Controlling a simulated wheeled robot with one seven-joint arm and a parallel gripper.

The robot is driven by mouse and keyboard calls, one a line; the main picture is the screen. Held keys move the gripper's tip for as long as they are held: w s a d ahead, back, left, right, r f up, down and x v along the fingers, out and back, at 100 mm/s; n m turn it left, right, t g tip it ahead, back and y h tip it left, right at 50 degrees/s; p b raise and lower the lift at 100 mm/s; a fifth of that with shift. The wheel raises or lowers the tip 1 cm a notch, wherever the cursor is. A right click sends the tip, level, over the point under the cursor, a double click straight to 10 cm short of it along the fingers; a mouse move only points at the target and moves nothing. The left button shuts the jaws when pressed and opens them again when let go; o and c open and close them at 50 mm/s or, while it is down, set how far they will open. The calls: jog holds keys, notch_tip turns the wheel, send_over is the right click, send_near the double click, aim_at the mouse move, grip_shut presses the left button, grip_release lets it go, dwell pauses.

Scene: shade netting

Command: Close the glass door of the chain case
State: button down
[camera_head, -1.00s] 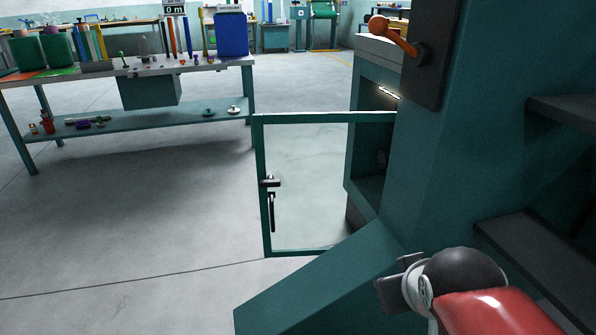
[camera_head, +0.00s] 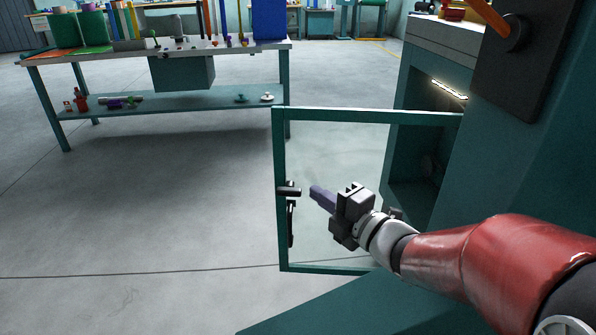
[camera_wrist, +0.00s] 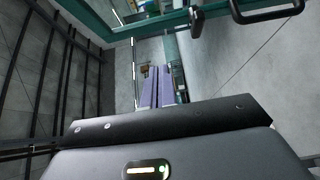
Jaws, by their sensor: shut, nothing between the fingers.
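The chain case (camera_head: 418,62) stands at the right, its lit interior showing. Its glass door stands open, swung out to the left; its teal frame (camera_head: 279,150) reaches well clear of the case. A dark latch handle (camera_head: 289,191) and a vertical bar (camera_head: 291,226) sit on the door's free edge. My gripper (camera_head: 316,192) is shut and empty, its purple fingers pointing left toward the latch across the glass, with a small apparent gap. In the wrist view the shut fingers (camera_wrist: 159,86) point toward the teal door frame (camera_wrist: 152,24), with the latch (camera_wrist: 195,20) at upper right. Contact is not visible.
A workbench (camera_head: 230,46) with bottles, tools and a blue box stands at the back left. Its lower shelf (camera_head: 190,104) holds small parts. The grey floor left of the door is clear. A dark panel with an orange lever (camera_head: 490,14) is at upper right.

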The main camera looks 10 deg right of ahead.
jog(key=p, duration=0.2)
send_near(281, 158)
jog(key=a, duration=0.4)
jog(key=w, duration=0.4)
jog(key=shift+d+p, duration=0.2)
jog(key=shift+p, duration=0.1)
jog(key=shift+w+d, duration=0.1)
jog(key=shift+w, duration=0.25)
